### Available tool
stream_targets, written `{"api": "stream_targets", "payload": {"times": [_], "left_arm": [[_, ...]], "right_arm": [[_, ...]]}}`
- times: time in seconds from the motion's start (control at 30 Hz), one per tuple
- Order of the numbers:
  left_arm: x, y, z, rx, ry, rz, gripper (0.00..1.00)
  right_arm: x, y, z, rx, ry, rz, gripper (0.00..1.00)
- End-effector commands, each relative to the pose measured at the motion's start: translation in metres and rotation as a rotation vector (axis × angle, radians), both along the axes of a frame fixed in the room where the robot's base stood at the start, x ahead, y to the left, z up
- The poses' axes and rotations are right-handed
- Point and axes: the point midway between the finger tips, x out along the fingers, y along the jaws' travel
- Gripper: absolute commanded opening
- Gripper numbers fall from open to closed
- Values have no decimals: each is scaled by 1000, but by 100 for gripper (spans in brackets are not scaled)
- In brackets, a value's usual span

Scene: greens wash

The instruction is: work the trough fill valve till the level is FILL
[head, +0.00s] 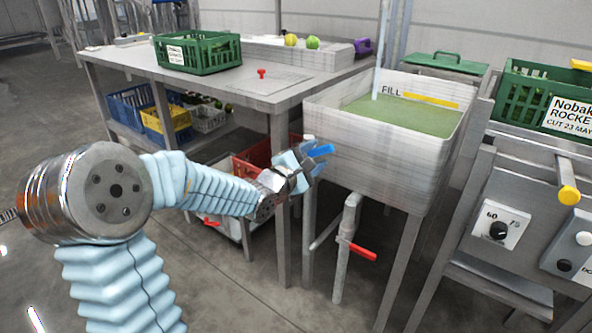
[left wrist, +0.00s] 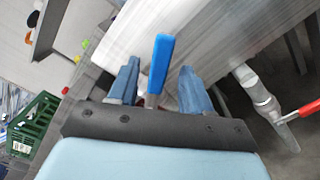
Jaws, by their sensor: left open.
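The grey trough (head: 375,148) holds green water (head: 405,117). Its surface lies close below the yellow line beside the word FILL (head: 431,101) on the inner back wall; I cannot tell the exact gap. A blue lever handle (head: 320,151) sticks out by the trough's left front side. My left gripper (head: 303,160) is at this lever and open. In the left wrist view the blue lever (left wrist: 160,62) stands between the two fingers (left wrist: 158,82), with gaps visible on both sides. The lever's base is hidden behind the gripper. My right gripper is not in view.
A red-handled valve (head: 362,252) sits on the pipe below the trough. A steel table (head: 265,88) with a green crate (head: 197,54) stands left. A panel with knobs (head: 500,228) is at right. A pale vertical pipe or stream (head: 380,50) reaches into the trough.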

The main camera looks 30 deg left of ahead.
Motion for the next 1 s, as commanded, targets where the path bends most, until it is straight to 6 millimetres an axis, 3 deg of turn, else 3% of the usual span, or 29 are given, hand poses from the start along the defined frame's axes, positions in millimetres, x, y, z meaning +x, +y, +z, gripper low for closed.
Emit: {"api": "stream_targets", "payload": {"times": [0.2,0.4,0.6,1.0], "left_arm": [[-55,5,0,1,-1,3,49],[-89,7,0,0,-1,2,49],[-101,8,0,-1,1,1,49],[-100,8,0,-1,1,1,49]], "right_arm": [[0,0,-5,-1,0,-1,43],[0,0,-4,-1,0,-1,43],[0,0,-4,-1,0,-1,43],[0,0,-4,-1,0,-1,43]]}}
